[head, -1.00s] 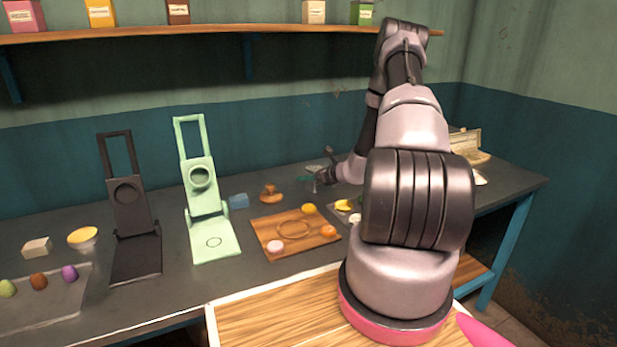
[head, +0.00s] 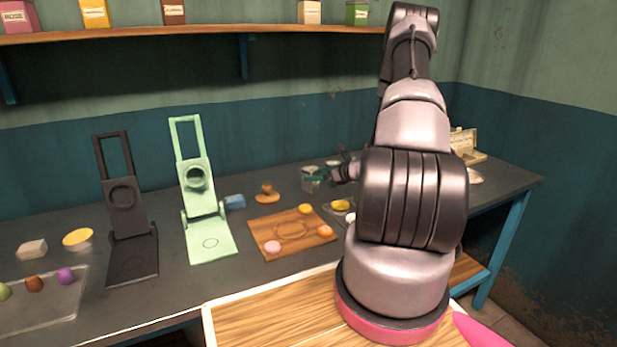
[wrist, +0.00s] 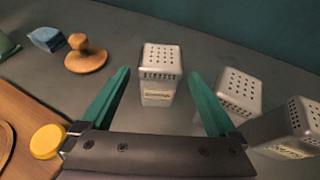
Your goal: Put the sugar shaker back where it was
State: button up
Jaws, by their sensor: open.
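In the wrist view, a grey metal shaker (wrist: 159,88) with a perforated top and a small label stands upright on the dark table. My gripper (wrist: 160,73) is open, with its green fingers on the shaker's left and right sides and gaps between. Two similar shakers, one (wrist: 240,88) just to the right and one (wrist: 292,128) at the right edge, stand close by. The labels are too small to read, so I cannot tell which is the sugar shaker. In the head view, a grey shaker (head: 309,186) shows at my gripper (head: 318,177), partly hidden.
A wooden knobbed stamp (wrist: 86,55) and a blue block (wrist: 46,39) lie left of the shaker. A wooden board (head: 262,232) with coloured pieces is in front. Green (head: 205,205) and black (head: 128,210) hinged presses stand further left.

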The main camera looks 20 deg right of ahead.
jog(key=v, duration=0.5)
jog(key=s+a+r+n+g+y, duration=0.2)
jog(key=s+a+r+n+g, duration=0.1)
jog(key=a+r+n, duration=0.55)
jog(key=s+a+r+n+g+y, duration=0.25)
jog(key=s+a+r+n, duration=0.2)
jog(key=a+r, duration=0.65)
jog(key=s+a+r+n+h, duration=0.1)
jog(key=s+r+n+h, duration=0.7)
jog(key=s+r+n, duration=0.6)
jog(key=s+r, duration=0.3)
jog(key=s, duration=0.3)
jog(key=shift+s+r, duration=0.2)
jog(key=shift+r, duration=0.1)
jog(key=shift+t, duration=0.25)
